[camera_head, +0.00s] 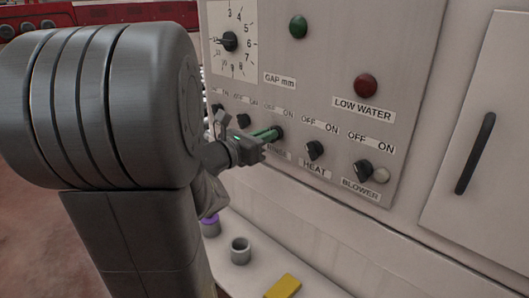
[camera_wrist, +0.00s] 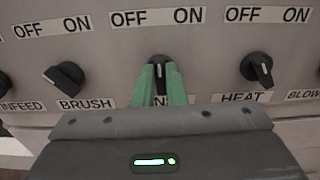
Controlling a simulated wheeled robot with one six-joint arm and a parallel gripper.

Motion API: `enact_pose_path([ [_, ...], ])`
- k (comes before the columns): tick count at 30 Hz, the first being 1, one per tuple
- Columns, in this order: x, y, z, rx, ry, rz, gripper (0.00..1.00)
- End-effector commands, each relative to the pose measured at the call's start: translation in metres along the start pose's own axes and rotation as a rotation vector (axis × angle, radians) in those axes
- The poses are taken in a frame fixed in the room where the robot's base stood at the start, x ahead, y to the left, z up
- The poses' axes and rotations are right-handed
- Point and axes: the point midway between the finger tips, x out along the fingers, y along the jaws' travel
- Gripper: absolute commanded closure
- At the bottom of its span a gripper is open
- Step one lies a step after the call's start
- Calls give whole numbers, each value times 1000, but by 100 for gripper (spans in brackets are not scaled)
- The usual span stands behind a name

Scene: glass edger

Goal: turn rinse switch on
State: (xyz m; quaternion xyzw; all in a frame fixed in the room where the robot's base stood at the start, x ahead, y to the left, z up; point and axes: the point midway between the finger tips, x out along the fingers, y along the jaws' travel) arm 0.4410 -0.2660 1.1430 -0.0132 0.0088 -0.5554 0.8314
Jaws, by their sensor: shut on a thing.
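The rinse switch is a black rotary knob (camera_wrist: 158,61) between the brush and heat knobs in the wrist view, with OFF at its upper left and ON at its upper right. Its name label below is mostly covered by my fingers, leaving only the middle letters visible. My gripper (camera_wrist: 160,88) has its two green fingers closed on the sides of this knob. The knob's grip looks about upright between the fingers. In the head view my gripper (camera_head: 268,135) reaches the panel at the same knob (camera_head: 278,132), whose label is partly hidden.
The brush knob (camera_wrist: 65,77) is left and the heat knob (camera_wrist: 257,69) right, both close by. The blower knob (camera_head: 363,169) sits further right. Above are a red lamp (camera_head: 366,86) and a green one (camera_head: 298,27). A grey cup (camera_head: 241,251) and yellow block (camera_head: 284,287) rest on the ledge below.

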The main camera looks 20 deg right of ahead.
Motion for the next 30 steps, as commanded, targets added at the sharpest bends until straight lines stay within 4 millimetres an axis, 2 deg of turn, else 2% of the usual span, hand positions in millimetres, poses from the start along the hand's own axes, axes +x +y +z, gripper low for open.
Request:
enact_pose_path([
  [1,0,0,-8,49,-5,0,100],
  [15,0,-3,-7,455,-2,1,100],
  [22,0,-5,-6,581,-1,0,100],
  [30,0,-5,-3,649,1,0,100],
])
